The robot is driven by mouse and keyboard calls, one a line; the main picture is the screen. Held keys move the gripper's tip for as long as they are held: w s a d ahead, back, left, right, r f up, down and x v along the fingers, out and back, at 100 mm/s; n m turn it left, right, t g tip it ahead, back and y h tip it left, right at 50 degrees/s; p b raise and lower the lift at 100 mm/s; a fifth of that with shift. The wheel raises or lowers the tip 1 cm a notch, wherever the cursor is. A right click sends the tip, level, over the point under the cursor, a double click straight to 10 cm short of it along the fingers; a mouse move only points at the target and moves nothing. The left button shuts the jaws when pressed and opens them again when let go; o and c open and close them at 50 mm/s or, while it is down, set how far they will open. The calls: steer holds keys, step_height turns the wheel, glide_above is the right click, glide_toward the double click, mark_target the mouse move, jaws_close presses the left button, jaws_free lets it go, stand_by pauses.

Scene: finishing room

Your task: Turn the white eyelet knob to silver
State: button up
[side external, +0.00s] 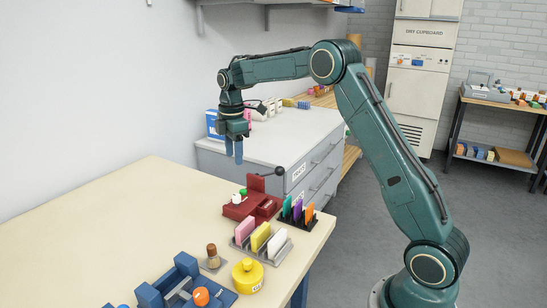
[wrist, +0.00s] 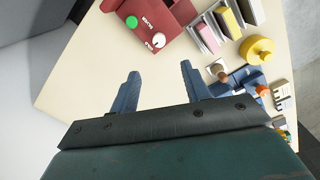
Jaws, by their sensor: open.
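The white eyelet knob (side external: 236,198) sits on the front of a dark red press (side external: 263,206) on the cream table. In the wrist view the white knob (wrist: 158,40) shows on the red press (wrist: 172,20), with a green knob (wrist: 131,22) to its left. Small lettering lies around the knobs, too small to read surely; I cannot tell which setting the white knob points to. My gripper (side external: 235,150) is open and empty, pointing down, well above the table and behind the press. In the wrist view its fingers (wrist: 160,80) are apart, below the white knob.
A dark rack of coloured cards (side external: 298,224) and a grey rack (side external: 255,250) stand right and front of the press. The table's left (side external: 130,205) is clear.

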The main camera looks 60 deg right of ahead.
mark_target(236, 195)
steer(key=shift+w+d+f, duration=0.1)
steer(key=shift+f, duration=0.15)
step_height(236, 195, down, 14)
steer(key=shift+w+r, duration=0.1)
steer(key=shift+r, duration=0.1)
stand_by(0.6)
steer(key=c, duration=1)
